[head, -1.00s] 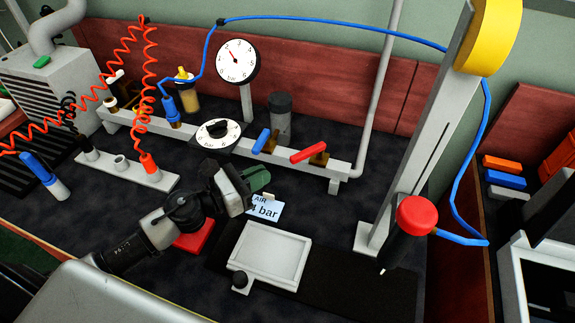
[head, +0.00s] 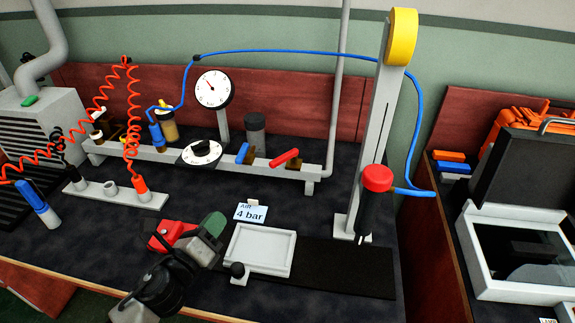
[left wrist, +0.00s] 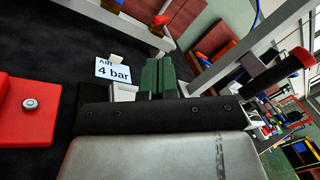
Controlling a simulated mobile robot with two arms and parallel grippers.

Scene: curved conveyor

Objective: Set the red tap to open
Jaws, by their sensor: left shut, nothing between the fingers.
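The red tap (head: 285,157) has a red lever on a brass body, on the white pipe bar (head: 225,165) at the back of the bench. Its lever slants up to the right, at an angle to the bar. A blue tap lever (head: 242,152) sits just left of it. My left gripper (head: 216,224), with green fingers, is shut and empty, in front of the bar and well apart from the red tap. In the left wrist view its fingers (left wrist: 158,78) are pressed together. My right gripper is not in view.
A card reading "AIR 4 bar" (head: 250,213) stands between the gripper and the bar. A red block (head: 163,231) is left of the gripper. A white tray (head: 262,272) and a grey column (head: 376,130) stand to the right. Hoses run left of the gauge (head: 214,88).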

